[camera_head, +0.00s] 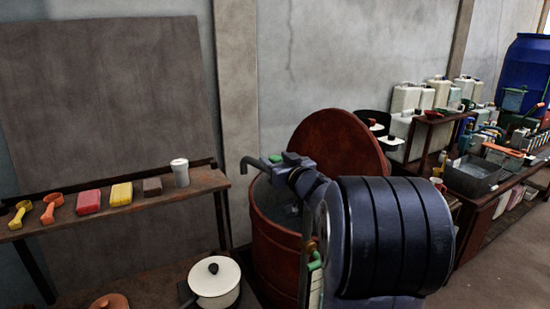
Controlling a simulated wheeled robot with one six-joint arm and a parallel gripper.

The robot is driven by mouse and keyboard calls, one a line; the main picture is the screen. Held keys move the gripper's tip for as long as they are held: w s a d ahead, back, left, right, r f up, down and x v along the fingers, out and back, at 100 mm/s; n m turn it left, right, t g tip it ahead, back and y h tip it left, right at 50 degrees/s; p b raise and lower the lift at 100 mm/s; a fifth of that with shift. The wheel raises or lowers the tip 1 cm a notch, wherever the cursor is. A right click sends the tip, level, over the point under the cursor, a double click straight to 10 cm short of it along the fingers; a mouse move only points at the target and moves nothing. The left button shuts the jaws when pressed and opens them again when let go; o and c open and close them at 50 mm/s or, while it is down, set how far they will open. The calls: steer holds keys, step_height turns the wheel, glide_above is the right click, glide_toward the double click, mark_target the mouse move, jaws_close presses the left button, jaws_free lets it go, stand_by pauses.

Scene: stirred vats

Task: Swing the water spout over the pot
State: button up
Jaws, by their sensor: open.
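A large rust-red pot (273,232) stands in the middle with its top open. Its inside looks grey, and my arm hides its right side. A thin grey-green water spout (256,163) runs left above the pot's left rim, and its bent end appears near or just past that rim. My dark gripper (279,161) is open at the inner end of the spout, above the pot. I cannot tell whether the jaws touch the spout or have it between them. A thin upright pipe (305,228) with red and green fittings stands in front of the pot.
A round red lid (338,138) stands behind the pot. A shelf (205,181) with scoops, colored blocks and a white cup is at left. A lidded white pot (215,283) sits below. Cluttered benches (500,190) with canisters fill the right. My arm blocks the centre.

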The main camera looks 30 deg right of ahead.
steer(key=shift+w, duration=0.45)
jaws_close()
stand_by(0.3)
